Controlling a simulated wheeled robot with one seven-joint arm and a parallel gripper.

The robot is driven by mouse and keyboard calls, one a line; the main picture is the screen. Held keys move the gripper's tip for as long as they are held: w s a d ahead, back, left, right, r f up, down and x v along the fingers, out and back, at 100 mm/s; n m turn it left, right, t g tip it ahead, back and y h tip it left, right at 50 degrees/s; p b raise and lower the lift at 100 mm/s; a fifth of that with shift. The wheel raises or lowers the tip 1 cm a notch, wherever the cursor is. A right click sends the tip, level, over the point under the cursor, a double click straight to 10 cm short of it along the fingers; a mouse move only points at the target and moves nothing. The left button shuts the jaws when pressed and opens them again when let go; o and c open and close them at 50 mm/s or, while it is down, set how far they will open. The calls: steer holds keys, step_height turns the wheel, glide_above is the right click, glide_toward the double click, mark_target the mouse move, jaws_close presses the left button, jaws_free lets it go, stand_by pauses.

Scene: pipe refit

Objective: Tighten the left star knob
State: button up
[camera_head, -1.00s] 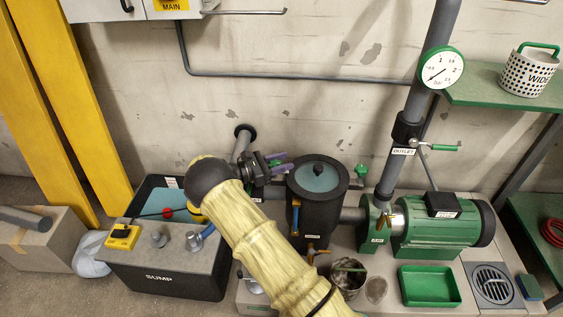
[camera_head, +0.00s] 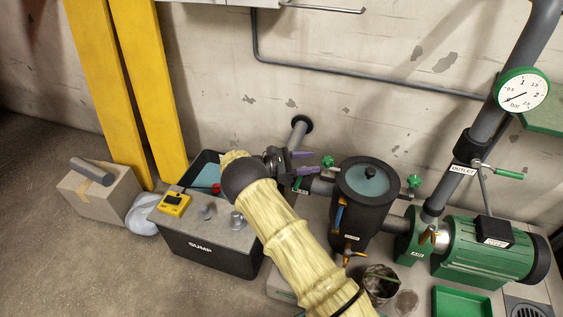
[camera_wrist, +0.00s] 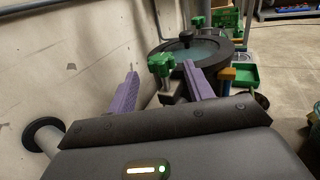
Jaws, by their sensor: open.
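The left star knob (camera_head: 328,161) is green and sits on the left side of a black canister (camera_head: 368,215) with a blue-green lid. In the wrist view the left knob (camera_wrist: 161,64) appears between my purple fingertips, above a grey fitting. My gripper (camera_head: 306,162) is open, with its fingers pointing toward this knob; in the head view their tips end just left of it. I cannot tell whether a finger touches it. The right star knob (camera_head: 414,181) stands on the canister's far side and also shows behind the lid in the wrist view (camera_wrist: 197,21).
A sump bin (camera_head: 205,257) with a yellow device (camera_head: 173,204) on top stands left of my arm. A green pump (camera_head: 487,250), outlet pipe and pressure gauge (camera_head: 522,89) are on the right. A wall pipe stub (camera_wrist: 44,136) sticks out at left in the wrist view.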

steer(key=s+a+p, duration=0.1)
steer(key=a, duration=0.8)
steer(key=shift+s, duration=0.2)
